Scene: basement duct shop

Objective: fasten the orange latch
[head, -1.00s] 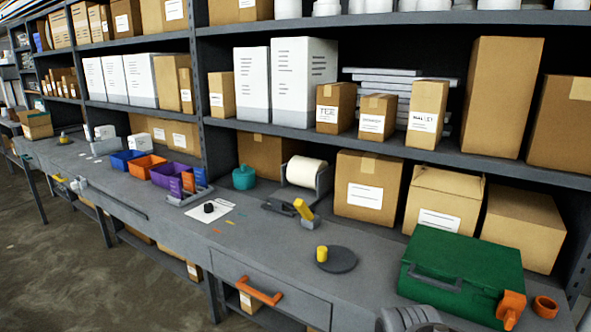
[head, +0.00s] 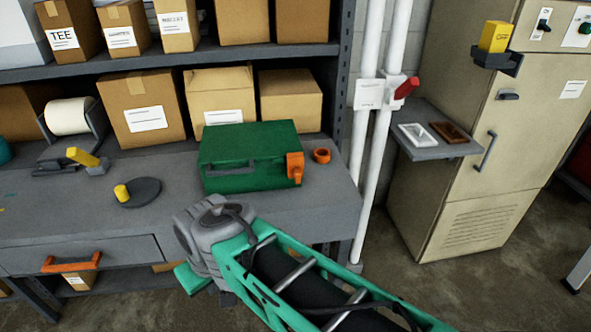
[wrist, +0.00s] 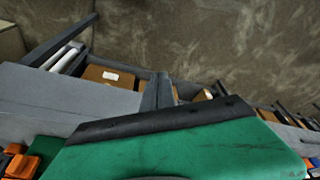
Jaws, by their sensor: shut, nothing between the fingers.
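The orange latch (head: 295,167) sits at the right front corner of the green case (head: 225,177) on the bench. The case's lid looks down; whether the latch is engaged is too small to tell. My gripper (head: 190,279) is in front of the bench edge, below and left of the case, apart from the latch. It is shut and empty; my grey wrist hides part of it. In the wrist view, a large green surface with a dark edge fills the lower middle, and orange parts show at the lower left; I cannot tell exactly what these are.
An orange ring (head: 321,155) lies right of the latch. A dark disc (head: 143,194) with a yellow knob lies left of the case. Cardboard boxes (head: 220,97) stand behind. White pipes (head: 371,130) rise past the bench's right end. An orange-handled drawer (head: 110,258) is below.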

